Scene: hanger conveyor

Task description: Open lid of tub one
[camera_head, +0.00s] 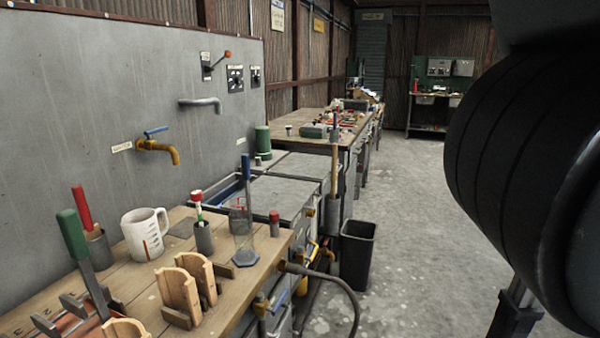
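Two grey, flat-topped tubs stand in a row past the near wooden bench. The nearer grey lid (282,192) lies flat, and the farther grey lid (302,164) also lies flat behind it. A blue-rimmed basin edge (222,187) shows at the left of the nearer lid. I cannot read any number that tells which one is tub one. My gripper is not in view. A large dark ribbed part of my arm fills the right side of the picture.
A brass tap (160,148) juts from the wall. A black bin (357,256) and a hose (335,283) stand beside the bench.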

